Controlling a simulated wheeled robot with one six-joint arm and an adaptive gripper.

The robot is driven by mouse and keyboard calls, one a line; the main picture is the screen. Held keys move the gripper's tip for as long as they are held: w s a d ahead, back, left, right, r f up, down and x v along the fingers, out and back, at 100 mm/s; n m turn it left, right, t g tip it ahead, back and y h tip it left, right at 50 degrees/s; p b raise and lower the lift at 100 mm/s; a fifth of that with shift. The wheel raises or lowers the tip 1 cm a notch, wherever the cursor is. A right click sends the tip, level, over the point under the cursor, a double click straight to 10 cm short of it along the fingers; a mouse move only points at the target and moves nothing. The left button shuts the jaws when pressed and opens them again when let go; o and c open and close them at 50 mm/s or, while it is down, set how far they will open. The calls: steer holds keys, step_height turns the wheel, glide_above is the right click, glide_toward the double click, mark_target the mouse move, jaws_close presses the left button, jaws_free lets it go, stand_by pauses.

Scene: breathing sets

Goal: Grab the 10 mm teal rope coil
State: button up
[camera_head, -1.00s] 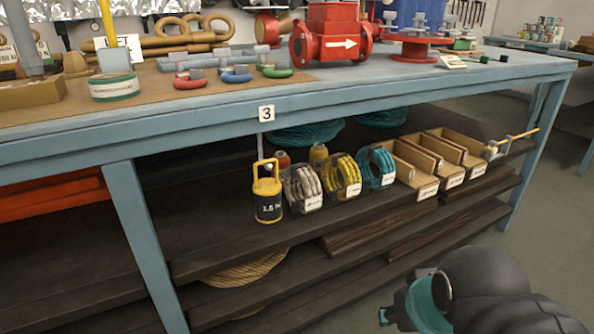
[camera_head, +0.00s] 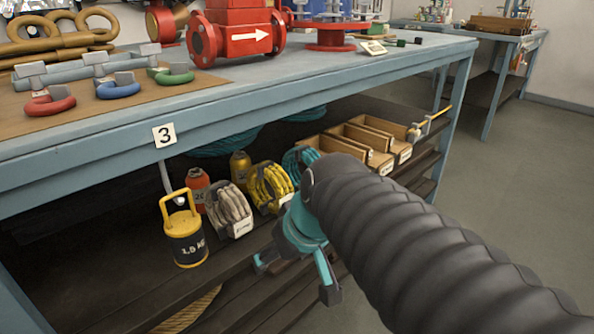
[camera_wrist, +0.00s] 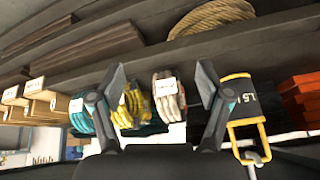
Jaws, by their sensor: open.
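The teal rope coil (camera_head: 298,160) sits in a row of coils on the upper shelf below the bench, largely hidden behind my arm in the head view. In the wrist view, where the scene appears upside down, the teal coil (camera_wrist: 80,120) shows left of the left finger. My gripper (camera_head: 296,277) is open and empty, in front of the shelf. In the wrist view, my gripper (camera_wrist: 162,78) has the yellow coil (camera_wrist: 133,103) and pale coil (camera_wrist: 168,97) showing between its spread fingers. No contact with a coil is visible.
A yellow-handled 1.5 kg weight (camera_head: 185,235) stands left of the pale coil. Wooden bins (camera_head: 365,140) stand right of the teal coil. The blue bench edge (camera_head: 250,105) overhangs the shelf. Open floor (camera_head: 530,180) lies to the right.

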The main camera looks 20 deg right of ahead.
steer(key=w+d+r+y+b, duration=0.1)
steer(key=w+d+y, duration=0.15)
steer(key=w, duration=0.45)
steer(key=n+t+b, duration=0.3)
steer(key=t, duration=0.4)
glide_toward(309, 150)
steer(key=w, duration=0.2)
steer(key=shift+y, duration=0.25)
steer(key=x, duration=0.8)
steer(key=shift+a+f+p, duration=0.1)
steer(key=shift+f+p, duration=0.3)
steer(key=shift+p+x, duration=0.5)
steer(key=shift+x, duration=2.15)
steer(key=shift+r, duration=0.2)
jaws_close()
